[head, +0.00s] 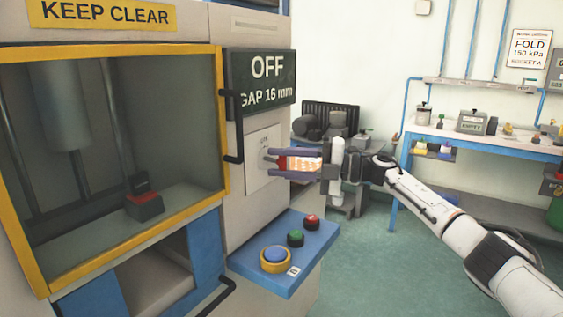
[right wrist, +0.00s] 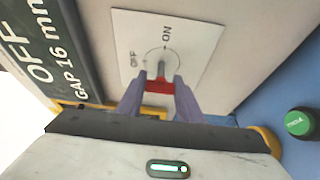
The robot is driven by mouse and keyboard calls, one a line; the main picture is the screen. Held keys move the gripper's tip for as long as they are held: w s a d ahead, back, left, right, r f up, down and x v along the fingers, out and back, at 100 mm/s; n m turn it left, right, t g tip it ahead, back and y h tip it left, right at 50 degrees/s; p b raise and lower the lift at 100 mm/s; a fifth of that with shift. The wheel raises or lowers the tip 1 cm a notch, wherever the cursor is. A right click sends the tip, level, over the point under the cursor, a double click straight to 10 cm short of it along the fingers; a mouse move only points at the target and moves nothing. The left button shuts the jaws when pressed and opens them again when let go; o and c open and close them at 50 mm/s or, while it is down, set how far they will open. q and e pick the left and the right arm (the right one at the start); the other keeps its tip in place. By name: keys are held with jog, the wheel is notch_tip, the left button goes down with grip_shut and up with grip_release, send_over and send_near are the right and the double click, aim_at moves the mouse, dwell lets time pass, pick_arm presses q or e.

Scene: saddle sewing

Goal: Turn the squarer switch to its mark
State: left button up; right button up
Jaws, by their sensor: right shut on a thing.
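The squarer switch sits on a pale plate (head: 262,156) on the machine's front, under a dark sign reading OFF, GAP 16 mm (head: 262,80). In the right wrist view the plate (right wrist: 195,28) carries the words OFF and ON around a circle. The switch (right wrist: 158,85) has a grey and red handle at the circle. My right gripper (right wrist: 160,88) is shut on this handle, one finger on each side; it also shows in the head view (head: 280,163). The exact mark the handle points to is hard to tell. My left gripper is not in view.
A blue panel (head: 262,245) with blue, green and red buttons juts out below the switch. A yellow-framed window (head: 222,120) is to its left, with black handles beside it. A blue workbench (head: 480,142) stands at the back right. The green floor between is open.

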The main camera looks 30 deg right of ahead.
dwell(0.5)
jog(key=o, duration=1.1)
jog(key=shift+s+d+f, duration=0.1)
jog(key=shift+s+d, duration=0.25)
pick_arm(q)
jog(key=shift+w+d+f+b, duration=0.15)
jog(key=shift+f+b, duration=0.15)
jog(key=shift+b, duration=0.5)
pick_arm(e)
jog(key=v, duration=0.9)
jog(key=shift+s+d, duration=0.1)
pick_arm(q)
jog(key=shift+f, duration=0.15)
